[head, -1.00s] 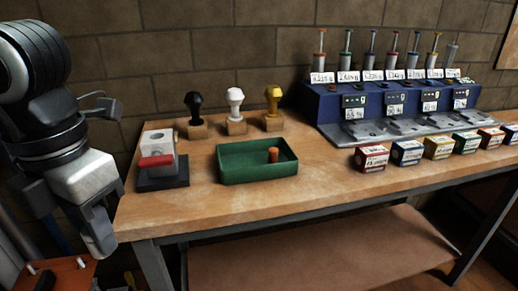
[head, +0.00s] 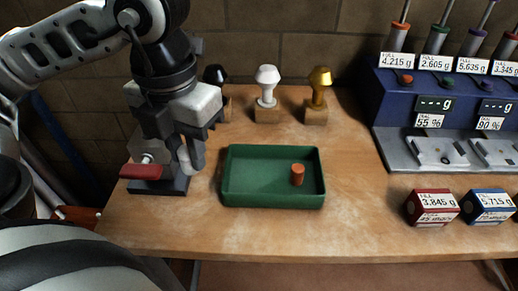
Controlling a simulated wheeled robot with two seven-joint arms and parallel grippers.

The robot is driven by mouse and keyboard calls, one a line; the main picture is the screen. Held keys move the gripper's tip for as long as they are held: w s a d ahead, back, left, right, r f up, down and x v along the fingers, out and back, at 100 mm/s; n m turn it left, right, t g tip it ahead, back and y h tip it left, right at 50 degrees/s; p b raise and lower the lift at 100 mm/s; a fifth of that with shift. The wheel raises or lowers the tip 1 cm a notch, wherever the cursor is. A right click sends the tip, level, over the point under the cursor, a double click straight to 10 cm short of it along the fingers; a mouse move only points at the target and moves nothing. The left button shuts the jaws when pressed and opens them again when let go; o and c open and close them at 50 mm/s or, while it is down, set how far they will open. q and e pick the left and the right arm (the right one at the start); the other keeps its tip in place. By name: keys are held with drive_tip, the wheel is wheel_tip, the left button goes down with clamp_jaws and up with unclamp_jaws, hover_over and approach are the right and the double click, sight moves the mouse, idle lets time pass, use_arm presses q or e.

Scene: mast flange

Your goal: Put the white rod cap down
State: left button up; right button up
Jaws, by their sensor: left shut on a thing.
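My left gripper (head: 183,160) is in the upper left of the head view, fingers pointing down, in front of and over the right side of the small press with a red bar (head: 141,171). It is shut on a small pale thing, taken to be the white rod cap; the fingers mostly hide it and its outline is unclear. I cannot tell whether it touches the press's dark base (head: 172,187). The green tray (head: 273,201) is just right of the gripper, with an orange cylinder (head: 298,174) standing in it. My right gripper is not in view.
Black (head: 214,74), white (head: 267,83) and gold (head: 319,85) knobs on wooden blocks stand behind the tray. A blue dispenser (head: 385,101) with rods stands at right. Red (head: 433,206) and blue (head: 488,205) boxes sit before it. The wooden bench (head: 360,185) is clear between tray and boxes.

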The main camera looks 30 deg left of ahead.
use_arm(q)
drive_tip(key=w+d+f, duration=0.2)
drive_tip(key=w+f, duration=0.1)
drive_tip(key=w, duration=0.4)
hover_over(251, 180)
drive_tip(key=s, duration=0.1)
wheel_tip(251, 180, down, 5)
drive_tip(key=shift+a+r, duration=0.1)
drive_tip(key=shift+w+f+p, duration=0.2)
drive_tip(key=shift+p, duration=0.1)
drive_tip(key=f, duration=0.3)
drive_tip(key=shift+w+f+p, duration=0.15)
drive_tip(key=shift+w+p, duration=0.1)
drive_tip(key=shift+p, duration=0.05)
drive_tip(key=shift+f, duration=0.25)
drive_tip(key=shift+f, duration=0.2)
drive_tip(key=o, duration=1)
drive_tip(key=shift+c, duration=0.2)
